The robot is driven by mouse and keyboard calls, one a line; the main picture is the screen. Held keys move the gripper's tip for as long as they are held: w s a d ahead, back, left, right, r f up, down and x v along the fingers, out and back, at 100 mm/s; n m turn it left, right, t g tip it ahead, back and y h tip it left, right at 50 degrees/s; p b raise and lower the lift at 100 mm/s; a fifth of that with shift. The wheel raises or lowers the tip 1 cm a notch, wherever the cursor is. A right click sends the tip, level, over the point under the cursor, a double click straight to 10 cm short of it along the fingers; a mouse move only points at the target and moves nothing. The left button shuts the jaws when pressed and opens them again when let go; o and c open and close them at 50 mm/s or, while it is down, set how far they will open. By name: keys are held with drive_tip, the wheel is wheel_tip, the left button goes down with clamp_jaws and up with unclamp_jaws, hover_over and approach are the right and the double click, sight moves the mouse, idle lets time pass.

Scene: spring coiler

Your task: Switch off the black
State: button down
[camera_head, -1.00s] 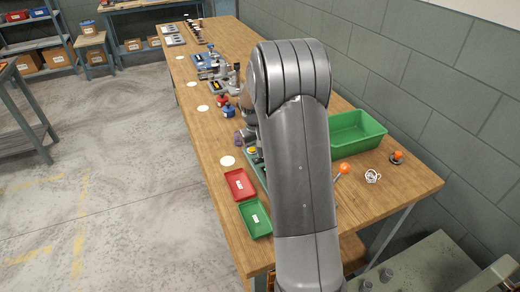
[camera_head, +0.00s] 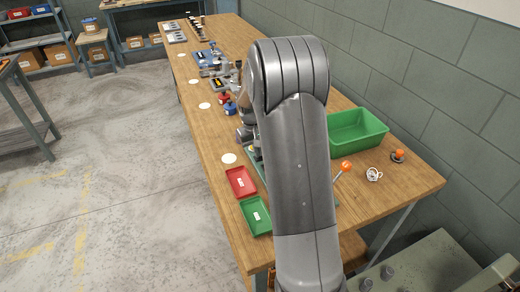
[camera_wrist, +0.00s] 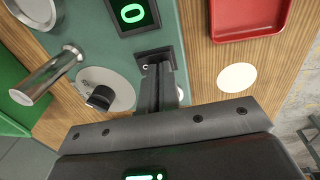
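In the wrist view, a green machine panel (camera_wrist: 95,45) carries a small black square switch plate (camera_wrist: 174,53) with a lit ring mark. My gripper (camera_wrist: 158,72) is over this plate, its two dark fingers close together with nothing visible between them. The fingertips hide part of the plate, and I cannot tell whether they touch it. A black knob (camera_wrist: 101,97) on a pale round dial is just left of the fingers. A black display (camera_wrist: 132,14) above shows a green 0. In the head view my arm hides the gripper and most of this machine.
A metal cylinder (camera_wrist: 45,80) stands out left of the knob. A large green bin (camera_head: 357,133) and an orange-knobbed lever (camera_head: 345,166) are at the right.

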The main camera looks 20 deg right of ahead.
drive_tip(key=shift+a, duration=0.1)
wheel_tip(320, 180, up, 14)
drive_tip(key=a, duration=0.1)
drive_tip(key=shift+a, duration=0.25)
drive_tip(key=shift+d, duration=0.1)
drive_tip(key=shift+s+d+r, duration=0.1)
drive_tip(key=shift+s+d, duration=0.15)
drive_tip(key=shift+d, duration=0.4)
drive_tip(key=f, duration=0.4)
drive_tip(key=d+f, duration=0.1)
drive_tip(key=f, duration=0.9)
drive_tip(key=shift+d, duration=0.35)
